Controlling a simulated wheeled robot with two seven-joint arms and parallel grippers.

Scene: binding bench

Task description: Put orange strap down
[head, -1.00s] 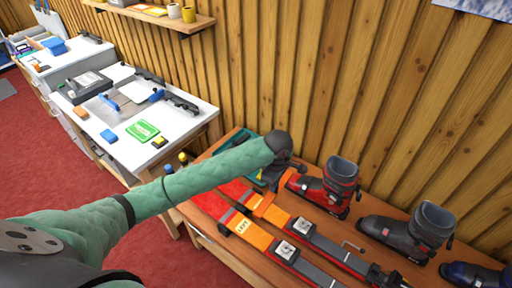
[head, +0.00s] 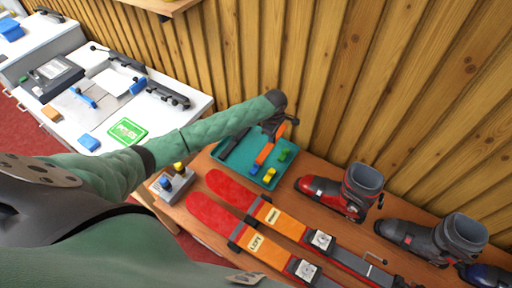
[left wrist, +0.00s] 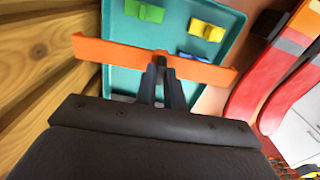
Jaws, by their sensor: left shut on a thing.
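The orange strap (left wrist: 115,50) is a flat straight band, held crosswise between the fingertips of my left gripper (left wrist: 163,65) in the left wrist view. In the head view the strap (head: 264,152) shows beneath my left gripper (head: 272,130), over the teal tray (head: 229,170). The tray's teal floor also shows in the left wrist view (left wrist: 160,32). I cannot tell whether the strap touches the tray. My right gripper is not in view.
Green (head: 284,155), yellow (head: 269,174) and blue (head: 255,168) pieces lie in the tray. Red and orange skis (head: 268,216) lie in front. A red boot (head: 345,190) and a grey boot (head: 437,238) stand right of the tray. The wooden wall is close behind.

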